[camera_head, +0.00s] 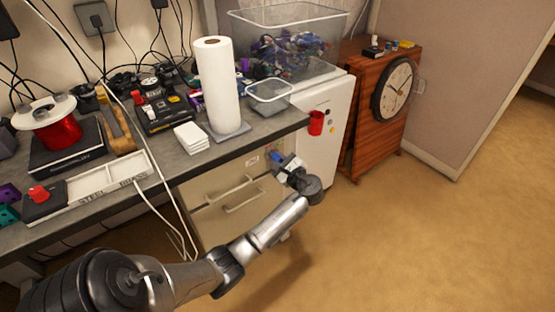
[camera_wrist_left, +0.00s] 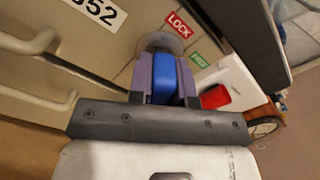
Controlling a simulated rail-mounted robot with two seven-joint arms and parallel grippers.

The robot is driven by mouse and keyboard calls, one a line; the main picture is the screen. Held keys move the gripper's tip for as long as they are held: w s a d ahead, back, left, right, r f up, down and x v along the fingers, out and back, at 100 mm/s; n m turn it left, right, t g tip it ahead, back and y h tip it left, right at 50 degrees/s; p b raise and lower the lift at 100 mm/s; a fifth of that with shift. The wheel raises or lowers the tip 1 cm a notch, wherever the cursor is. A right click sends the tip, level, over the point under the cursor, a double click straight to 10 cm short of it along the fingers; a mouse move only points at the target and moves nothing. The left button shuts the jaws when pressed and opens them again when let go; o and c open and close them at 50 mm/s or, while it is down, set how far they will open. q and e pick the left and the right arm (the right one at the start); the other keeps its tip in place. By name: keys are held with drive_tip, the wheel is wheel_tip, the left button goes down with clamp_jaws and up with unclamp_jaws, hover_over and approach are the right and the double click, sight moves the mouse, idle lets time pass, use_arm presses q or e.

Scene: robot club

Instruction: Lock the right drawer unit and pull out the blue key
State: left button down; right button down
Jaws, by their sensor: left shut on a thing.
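The beige drawer unit (camera_head: 222,187) stands under the dark bench, with its drawer fronts shut. My left gripper (camera_head: 279,161) is at the unit's upper right corner. In the left wrist view, my left gripper (camera_wrist_left: 163,82) is shut on the blue key (camera_wrist_left: 164,79), with one finger on each side. The key's head points at a round lock (camera_wrist_left: 160,42) on the unit. A red LOCK label (camera_wrist_left: 180,25) and a green-lettered label (camera_wrist_left: 199,60) sit beside the lock. How deep the key sits is hidden. My right gripper is in neither view.
A white cabinet (camera_head: 325,150) stands just right of the drawer unit, then a wooden cabinet with a clock (camera_head: 397,88). Paper towels (camera_head: 217,85) stand on the bench. The floor in front is clear.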

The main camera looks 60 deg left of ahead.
use_arm(q)
drive_tip(key=shift+f+n+b, duration=0.1)
drive_tip(key=shift+n+b, duration=0.55)
drive_tip(key=shift+n, duration=0.85)
drive_tip(key=shift+n+b, duration=1.35)
drive_tip(key=shift+n, duration=0.35)
